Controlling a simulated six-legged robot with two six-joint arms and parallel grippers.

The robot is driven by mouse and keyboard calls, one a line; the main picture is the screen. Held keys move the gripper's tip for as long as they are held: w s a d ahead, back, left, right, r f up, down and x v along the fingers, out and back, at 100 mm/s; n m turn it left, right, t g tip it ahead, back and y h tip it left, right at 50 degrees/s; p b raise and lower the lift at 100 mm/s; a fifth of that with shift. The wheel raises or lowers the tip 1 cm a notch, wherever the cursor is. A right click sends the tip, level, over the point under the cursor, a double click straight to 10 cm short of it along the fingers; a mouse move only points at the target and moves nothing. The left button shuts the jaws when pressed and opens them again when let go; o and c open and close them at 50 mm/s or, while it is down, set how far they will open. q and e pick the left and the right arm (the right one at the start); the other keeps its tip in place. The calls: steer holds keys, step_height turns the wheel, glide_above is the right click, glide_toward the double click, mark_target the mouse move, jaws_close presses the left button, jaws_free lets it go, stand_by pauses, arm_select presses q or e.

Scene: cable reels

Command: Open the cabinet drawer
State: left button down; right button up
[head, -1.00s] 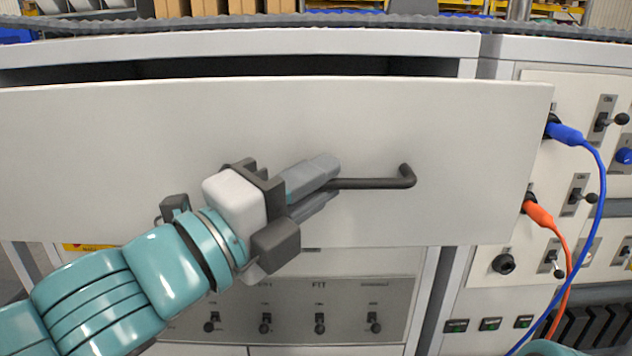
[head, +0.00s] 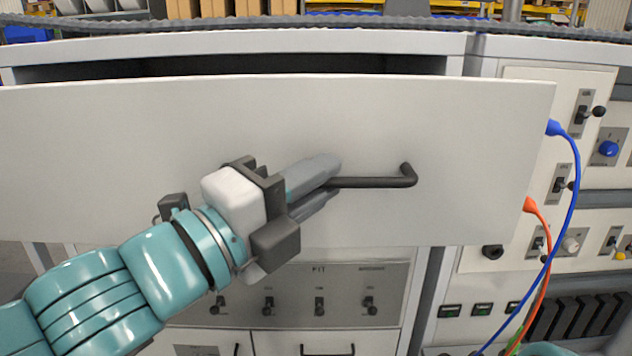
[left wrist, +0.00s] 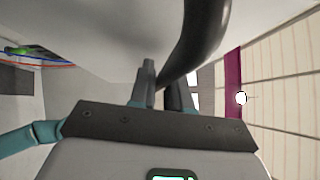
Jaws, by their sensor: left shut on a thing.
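The white cabinet drawer (head: 120,150) stands partly open in the head view, with a dark gap above its front panel. Its black bar handle (head: 375,182) runs across the panel and bends into it at the right end. My left gripper (head: 322,185) is shut on the handle's left part, and its fingers hide that end. In the left wrist view the dark handle (left wrist: 196,45) curves past the fingers of my left gripper (left wrist: 160,85). My right gripper is not in view.
Blue (head: 577,185) and orange (head: 547,240) cables hang from the panel right of the drawer, beside switches and a blue knob (head: 608,149). The drawer's right edge overlaps this panel in the picture. A switch panel (head: 335,285) sits below the drawer.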

arm_select(q)
steer(key=c, duration=1.2)
jaws_free()
steer(key=shift+w+a, duration=0.15)
steer(key=shift+s+a, duration=0.1)
steer(key=shift+s, duration=0.15)
steer(key=p+v, duration=0.4)
steer(key=v, duration=1.2)
steer(key=shift+f, duration=0.1)
